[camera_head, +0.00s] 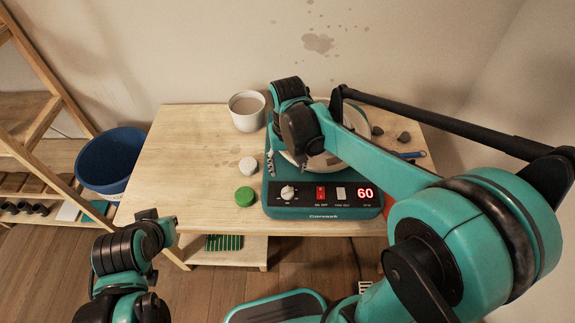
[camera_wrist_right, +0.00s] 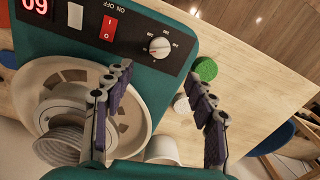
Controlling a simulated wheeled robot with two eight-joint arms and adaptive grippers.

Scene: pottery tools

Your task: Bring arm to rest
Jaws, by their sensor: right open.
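My right arm reaches in from the right of the head view, over a teal pottery wheel (camera_head: 322,207). Its gripper (camera_head: 282,162) is above the wheel's left side, pointing down. In the right wrist view the gripper (camera_wrist_right: 160,78) has its two fingers apart with nothing between them; the wheel's control panel (camera_wrist_right: 120,30) is beyond. A round ribbed vessel (camera_wrist_right: 60,143) sits in the wheel's pale basin (camera_wrist_right: 137,117), apart from the fingers. My left arm (camera_head: 125,250) is low at the left, in front of the table; its finger opening cannot be made out.
On the wooden table (camera_head: 190,160) are a white cup (camera_head: 247,110), a green round lid (camera_head: 245,194), a pale lump (camera_head: 248,166), dark stones (camera_head: 403,137) and a blue tool (camera_head: 410,155). A blue bucket (camera_head: 110,160) and wooden shelf stand left. The table's left part is clear.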

